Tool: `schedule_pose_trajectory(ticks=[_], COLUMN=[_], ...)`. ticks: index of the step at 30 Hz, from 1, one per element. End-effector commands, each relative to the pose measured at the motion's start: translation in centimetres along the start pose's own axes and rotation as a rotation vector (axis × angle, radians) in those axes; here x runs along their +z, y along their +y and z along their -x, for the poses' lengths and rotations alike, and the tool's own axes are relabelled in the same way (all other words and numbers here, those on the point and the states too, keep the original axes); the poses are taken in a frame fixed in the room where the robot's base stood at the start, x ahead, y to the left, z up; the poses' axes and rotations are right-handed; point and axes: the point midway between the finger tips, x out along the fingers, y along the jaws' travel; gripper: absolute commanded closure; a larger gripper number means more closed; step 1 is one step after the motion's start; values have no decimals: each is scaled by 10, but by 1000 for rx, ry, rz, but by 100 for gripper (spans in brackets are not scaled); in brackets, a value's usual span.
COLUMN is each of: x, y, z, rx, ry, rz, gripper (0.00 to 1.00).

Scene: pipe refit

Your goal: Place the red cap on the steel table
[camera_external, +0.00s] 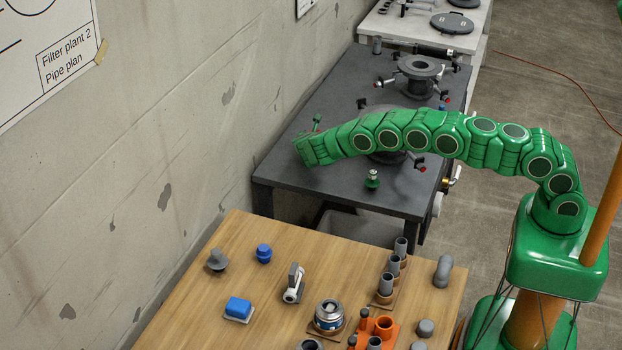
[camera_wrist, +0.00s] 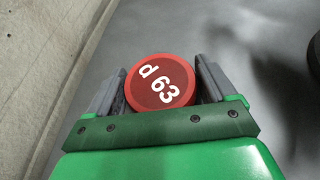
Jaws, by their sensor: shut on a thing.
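The red cap (camera_wrist: 160,82) is round, marked "d 63", and sits between the two grey fingers of my gripper (camera_wrist: 160,70) in the wrist view. The gripper is shut on it. The dark grey steel table (camera_external: 300,190) stands in the middle of the outside view, and its grey top (camera_wrist: 245,45) fills much of the wrist view. My arm reaches over the table to its left part near the wall. The cap cannot be made out in the outside view, and its height above the top is unclear.
The concrete wall (camera_external: 200,120) runs along the left. A wooden table (camera_external: 210,285) with several fittings is in front. The steel table's front left is bare.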

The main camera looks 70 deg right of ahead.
Motion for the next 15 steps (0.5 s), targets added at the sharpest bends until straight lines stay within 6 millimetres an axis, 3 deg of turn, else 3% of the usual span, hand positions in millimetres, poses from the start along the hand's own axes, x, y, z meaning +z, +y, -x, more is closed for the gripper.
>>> schedule_pose_trajectory(ticks=[2,3,6,15], x=[-2,-3,-2,0], y=[0,0,0,0], z=[-1,-1,-1,0], rx=[0,0,0,0], ry=[0,0,0,0], rz=[0,0,0,0], gripper=[46,14,0,0])
